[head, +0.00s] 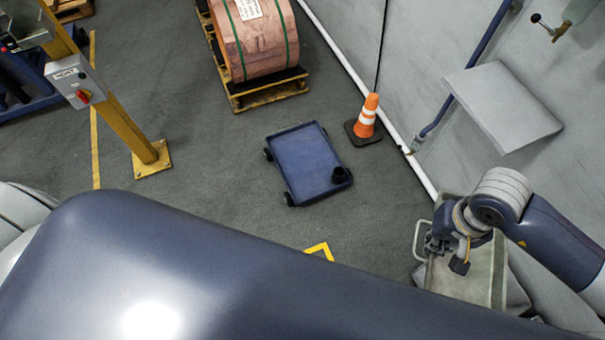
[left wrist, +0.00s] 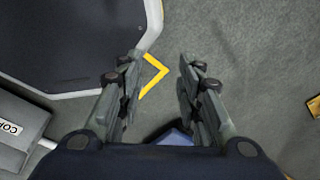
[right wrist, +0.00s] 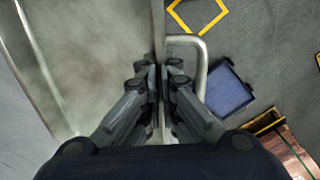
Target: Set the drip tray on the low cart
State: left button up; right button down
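The drip tray (head: 478,278) is a grey-beige metal tray with a wire handle, at the lower right of the head view. In the right wrist view the tray (right wrist: 90,60) fills the left side. My right gripper (right wrist: 158,85) is closed on its near rim, beside the handle. I cannot tell whether anything supports the tray from below. The low cart (head: 303,160) is a blue platform on small dark wheels, apart from the tray, up and left of it. It also shows in the right wrist view (right wrist: 228,88). My left gripper (left wrist: 158,85) is open and empty above the floor.
A small black round object (head: 340,175) is at the cart's near right corner. An orange cone (head: 366,115) stands right of the cart. A copper coil (head: 256,35) on a pallet (head: 265,92) is behind it. A grey wall panel (head: 500,103) and yellow post (head: 125,110) flank the open floor.

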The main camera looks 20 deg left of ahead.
aim_at(295, 156)
jog(key=z, duration=0.4)
jog(key=k+z, duration=0.15)
jog(key=z, duration=0.2)
jog(key=l+z, duration=0.1)
jog(key=z, duration=0.3)
jog(key=j+z, duration=0.65)
jog(key=z, duration=0.15)
jog(key=k+j+z, duration=0.1)
jog(key=j+z, duration=0.25)
jog(key=k+j, duration=0.15)
jog(key=j, duration=0.35)
jog(key=k+j, duration=0.15)
jog(key=j, duration=0.4)
jog(key=k+j, duration=0.1)
jog(key=j, duration=0.4)
jog(key=k+j, duration=0.15)
jog(key=j, duration=0.4)
jog(key=k+j, duration=0.15)
jog(key=j, duration=0.35)
jog(key=k+j, duration=0.15)
jog(key=j, duration=0.4)
jog(key=k+j, duration=0.1)
jog(key=j, duration=0.4)
jog(key=k+j, duration=0.15)
jog(key=j, duration=0.4)
